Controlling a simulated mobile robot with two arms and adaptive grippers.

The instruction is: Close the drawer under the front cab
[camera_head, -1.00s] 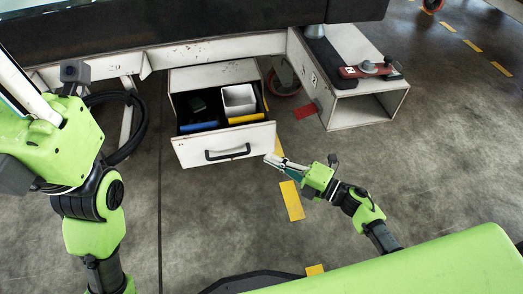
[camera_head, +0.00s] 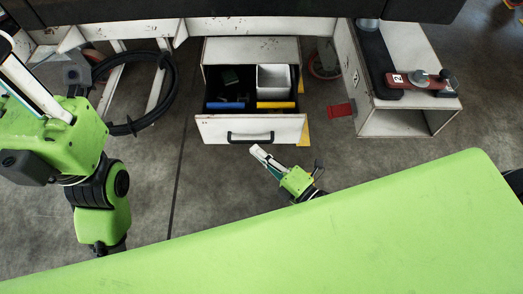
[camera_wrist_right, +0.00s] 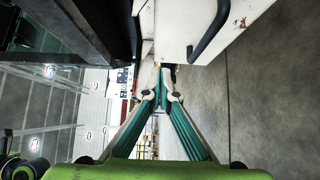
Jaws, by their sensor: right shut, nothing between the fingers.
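The drawer (camera_head: 216,128) under the cab stands open, its white front and black handle (camera_head: 250,137) facing me. A white bin (camera_head: 273,82) and blue and yellow pieces lie inside it. My right gripper (camera_head: 256,151) is shut and empty, just in front of the drawer front, right of the handle's middle. In the right wrist view the shut fingertips (camera_wrist_right: 161,80) are close to the drawer front (camera_wrist_right: 186,22); I cannot tell if they touch. My left gripper (camera_head: 28,80) is at the left edge, raised and partly cut off; its jaws are unclear.
A white open-ended step box (camera_head: 392,122) with a red tool (camera_head: 425,82) on it stands right of the drawer. A red tab (camera_head: 341,110) sticks out from its side. A black hose (camera_head: 165,103) hangs at left. The floor before the drawer is clear.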

